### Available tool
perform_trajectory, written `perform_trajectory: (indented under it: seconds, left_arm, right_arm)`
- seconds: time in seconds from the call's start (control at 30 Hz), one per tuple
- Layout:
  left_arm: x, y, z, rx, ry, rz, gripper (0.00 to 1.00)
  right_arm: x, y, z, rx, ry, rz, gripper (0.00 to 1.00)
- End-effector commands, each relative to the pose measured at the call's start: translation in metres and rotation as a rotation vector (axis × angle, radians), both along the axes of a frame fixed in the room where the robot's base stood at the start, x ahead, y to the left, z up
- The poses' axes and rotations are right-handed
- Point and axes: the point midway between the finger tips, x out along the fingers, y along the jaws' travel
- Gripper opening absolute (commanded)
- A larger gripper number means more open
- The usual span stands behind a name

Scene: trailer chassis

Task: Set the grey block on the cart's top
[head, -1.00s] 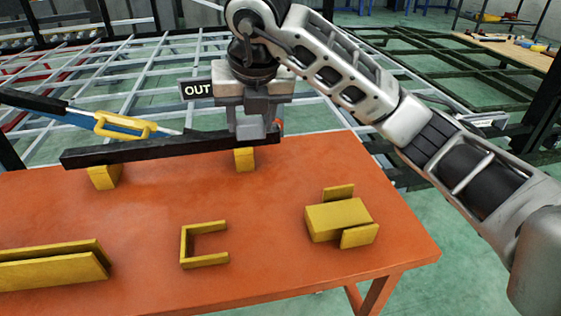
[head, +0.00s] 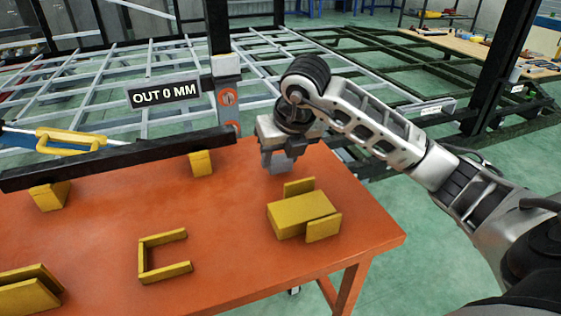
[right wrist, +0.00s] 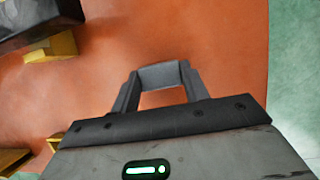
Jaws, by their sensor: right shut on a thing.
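The orange cart top (head: 105,238) fills the lower left of the head view. My right gripper (head: 279,160) is over its far right part, behind a yellow fixture. In the right wrist view its two fingers (right wrist: 160,88) are shut on the grey block (right wrist: 163,75), which sits between the fingertips. In the head view the block is hard to tell from the grey fingers. The orange surface lies below it; I cannot tell whether the block touches it. My left gripper is out of view.
Yellow fixtures stand on the top: a flat block with side plates (head: 300,217), a U-shaped bracket (head: 145,258) and others at left. A black bar (head: 120,160) rests on yellow supports along the back. An "OUT 0 MM" sign (head: 164,94) stands behind it.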

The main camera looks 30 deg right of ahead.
Motion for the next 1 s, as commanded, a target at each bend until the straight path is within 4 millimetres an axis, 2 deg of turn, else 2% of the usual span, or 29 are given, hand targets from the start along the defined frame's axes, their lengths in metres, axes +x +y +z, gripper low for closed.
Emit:
perform_trajectory:
  seconds: [0.1, 0.33, 0.37, 0.4, 0.43, 0.77, 0.87, 1.0]
  left_arm:
    - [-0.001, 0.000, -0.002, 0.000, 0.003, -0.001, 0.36]
    - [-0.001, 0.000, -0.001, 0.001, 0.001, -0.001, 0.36]
    - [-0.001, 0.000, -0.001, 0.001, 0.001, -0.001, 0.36]
    - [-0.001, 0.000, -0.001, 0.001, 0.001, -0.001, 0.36]
    - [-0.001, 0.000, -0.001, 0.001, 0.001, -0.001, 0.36]
    - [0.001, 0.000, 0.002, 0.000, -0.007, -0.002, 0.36]
    - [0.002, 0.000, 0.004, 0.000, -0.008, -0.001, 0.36]
    - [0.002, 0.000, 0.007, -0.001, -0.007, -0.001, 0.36]
  right_arm:
    - [0.000, 0.000, -0.013, 0.001, 0.000, -0.001, 0.07]
    - [0.000, 0.000, -0.014, 0.001, -0.001, -0.001, 0.07]
    - [0.000, 0.001, -0.014, 0.001, 0.000, -0.001, 0.53]
    - [0.000, 0.001, -0.014, 0.001, 0.000, -0.001, 0.64]
    - [0.000, 0.001, -0.014, 0.001, 0.000, -0.001, 0.67]
    - [-0.001, 0.001, -0.010, 0.001, -0.002, -0.001, 0.67]
    - [-0.005, 0.001, 0.001, 0.000, -0.004, 0.001, 0.67]
    - [-0.015, 0.002, 0.028, -0.001, -0.007, 0.000, 0.67]
